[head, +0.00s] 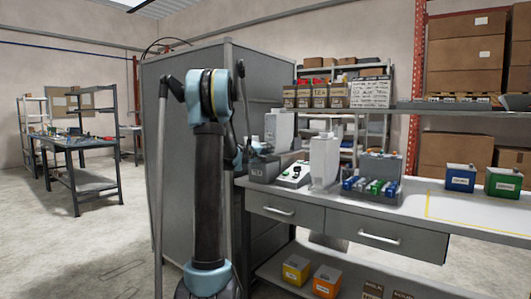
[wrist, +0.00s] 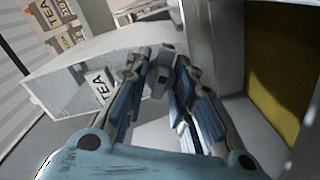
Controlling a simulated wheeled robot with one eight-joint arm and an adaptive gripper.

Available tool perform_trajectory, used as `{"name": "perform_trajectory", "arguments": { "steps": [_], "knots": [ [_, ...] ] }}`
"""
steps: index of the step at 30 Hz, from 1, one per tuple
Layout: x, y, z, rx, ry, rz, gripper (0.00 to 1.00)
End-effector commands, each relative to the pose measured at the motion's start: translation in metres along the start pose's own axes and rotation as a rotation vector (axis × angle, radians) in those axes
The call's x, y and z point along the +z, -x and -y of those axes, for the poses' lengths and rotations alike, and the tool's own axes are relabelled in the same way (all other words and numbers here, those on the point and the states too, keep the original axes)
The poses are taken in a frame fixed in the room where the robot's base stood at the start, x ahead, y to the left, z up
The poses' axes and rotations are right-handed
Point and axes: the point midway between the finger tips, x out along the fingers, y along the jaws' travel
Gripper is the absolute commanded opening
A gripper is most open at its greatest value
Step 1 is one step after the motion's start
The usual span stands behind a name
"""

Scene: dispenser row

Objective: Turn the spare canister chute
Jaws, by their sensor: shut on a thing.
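My gripper (wrist: 160,62) is closed around a small grey part (wrist: 160,84), which looks like the chute, on the front of a pale grey housing labelled TEA (wrist: 62,88). The fingers hide most of this part, so I cannot tell how far it is turned. In the head view my arm stands in front of the bench's left end, and my gripper (head: 257,148) is small and dark beside the left white dispenser (head: 280,131). A second white dispenser (head: 324,160) stands to its right.
A grey panel (head: 185,110) rises behind my arm. Free bench top lies at the right.

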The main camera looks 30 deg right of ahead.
Motion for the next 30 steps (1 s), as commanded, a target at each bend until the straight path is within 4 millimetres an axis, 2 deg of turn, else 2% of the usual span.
{"name": "perform_trajectory", "arguments": {
  "steps": [30],
  "knots": [
    [0.0006, 0.0031, 0.0021, -0.002, 0.065, 0.001, 0.00]
  ]
}}
